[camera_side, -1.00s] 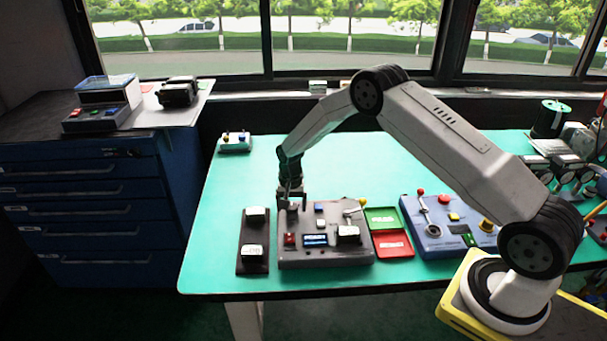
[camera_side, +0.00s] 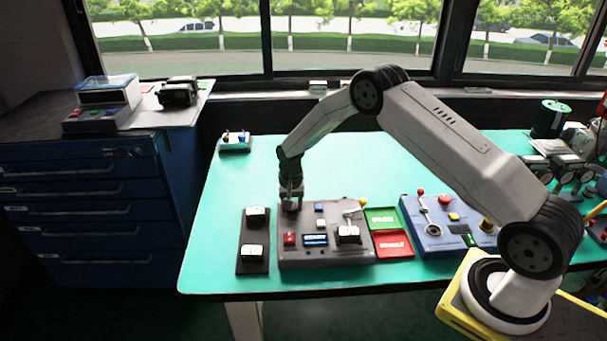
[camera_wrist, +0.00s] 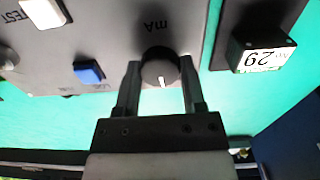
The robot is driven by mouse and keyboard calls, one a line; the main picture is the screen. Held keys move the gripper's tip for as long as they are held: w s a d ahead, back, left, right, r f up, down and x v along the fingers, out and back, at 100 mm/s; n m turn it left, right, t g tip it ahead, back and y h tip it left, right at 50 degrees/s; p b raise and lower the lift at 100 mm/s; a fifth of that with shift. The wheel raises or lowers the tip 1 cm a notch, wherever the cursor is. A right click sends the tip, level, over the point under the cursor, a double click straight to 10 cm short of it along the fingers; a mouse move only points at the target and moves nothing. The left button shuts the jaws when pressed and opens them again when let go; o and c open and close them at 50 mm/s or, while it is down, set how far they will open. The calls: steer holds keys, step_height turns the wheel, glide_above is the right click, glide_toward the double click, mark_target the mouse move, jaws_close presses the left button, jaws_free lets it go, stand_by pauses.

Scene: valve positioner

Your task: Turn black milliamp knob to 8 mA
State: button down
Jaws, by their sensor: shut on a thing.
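The black milliamp knob (camera_wrist: 160,68) sits on the grey control box (camera_side: 340,258), below the "mA" label in the wrist view. A white pointer mark on the knob points toward my gripper in that view. The scale values cannot be read. My gripper (camera_wrist: 160,85) is shut on the knob, one finger on each side of it. In the side view my gripper (camera_side: 291,205) is upright at the box's far left corner and hides the knob.
A blue button (camera_wrist: 89,72) is beside the left finger. A black plate with blocks (camera_side: 255,240) stands left of the box. Green (camera_side: 382,218) and red (camera_side: 394,243) trays and a blue box (camera_side: 440,240) are to the right.

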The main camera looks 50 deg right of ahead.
steer(key=shift+n, duration=2.5)
steer(key=shift+c, duration=0.9)
jaws_free()
steer(key=shift+r, duration=3.9)
steer(key=shift+a+r, duration=0.1)
